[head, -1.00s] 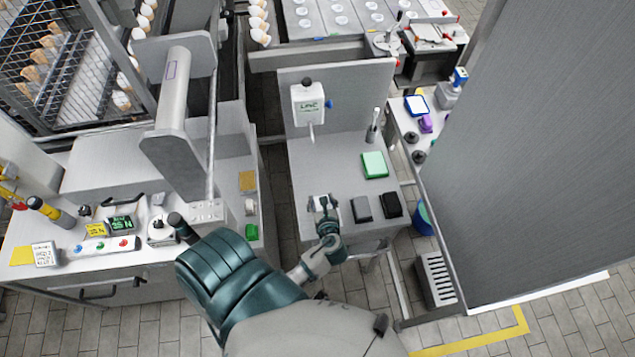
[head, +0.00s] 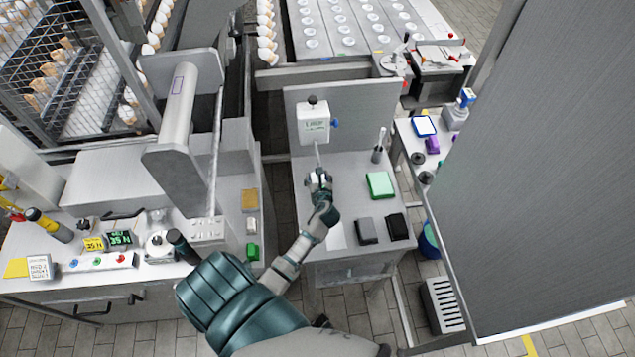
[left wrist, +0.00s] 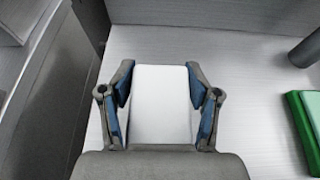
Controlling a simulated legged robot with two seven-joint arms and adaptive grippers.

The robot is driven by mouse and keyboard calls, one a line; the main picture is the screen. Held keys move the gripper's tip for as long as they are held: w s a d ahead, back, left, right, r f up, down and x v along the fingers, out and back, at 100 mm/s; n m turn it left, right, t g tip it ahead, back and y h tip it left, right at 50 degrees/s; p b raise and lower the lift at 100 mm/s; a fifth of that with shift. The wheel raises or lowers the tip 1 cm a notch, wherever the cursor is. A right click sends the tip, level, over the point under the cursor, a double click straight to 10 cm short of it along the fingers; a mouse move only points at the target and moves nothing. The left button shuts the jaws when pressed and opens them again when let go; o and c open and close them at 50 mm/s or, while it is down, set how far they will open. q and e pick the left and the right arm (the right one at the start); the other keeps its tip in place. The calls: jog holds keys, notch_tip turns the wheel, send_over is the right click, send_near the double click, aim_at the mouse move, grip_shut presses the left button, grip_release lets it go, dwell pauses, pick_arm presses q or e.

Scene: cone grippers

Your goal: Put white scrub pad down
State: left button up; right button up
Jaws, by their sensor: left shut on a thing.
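My left gripper (head: 318,182) is over the grey bench, in front of the dispenser. In the left wrist view, the two blue-padded fingers of my left gripper (left wrist: 161,95) are shut on the white scrub pad (left wrist: 160,100), one at each side. The pad's near end is hidden behind the gripper body. In the head view the gripper mostly covers the pad, and I cannot tell its height above the bench. My right gripper is not in view.
A green pad (head: 380,185) lies to the right, with a grey pad (head: 367,231) and a black pad (head: 397,227) nearer. A flat white patch (head: 337,235) lies left of them. The dispenser (head: 313,122) and an upright tool (head: 379,146) stand behind.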

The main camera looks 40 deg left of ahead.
pick_arm(q)
notch_tip(320, 180, down, 3)
jog(key=shift+d+r+b, duration=0.1)
jog(key=shift+b, duration=0.25)
jog(key=o, duration=1)
jog(key=shift+c, duration=0.2)
jog(key=p+v, duration=0.1)
jog(key=v, duration=1.1)
jog(key=shift+s+p, duration=0.1)
jog(key=shift+p, duration=0.2)
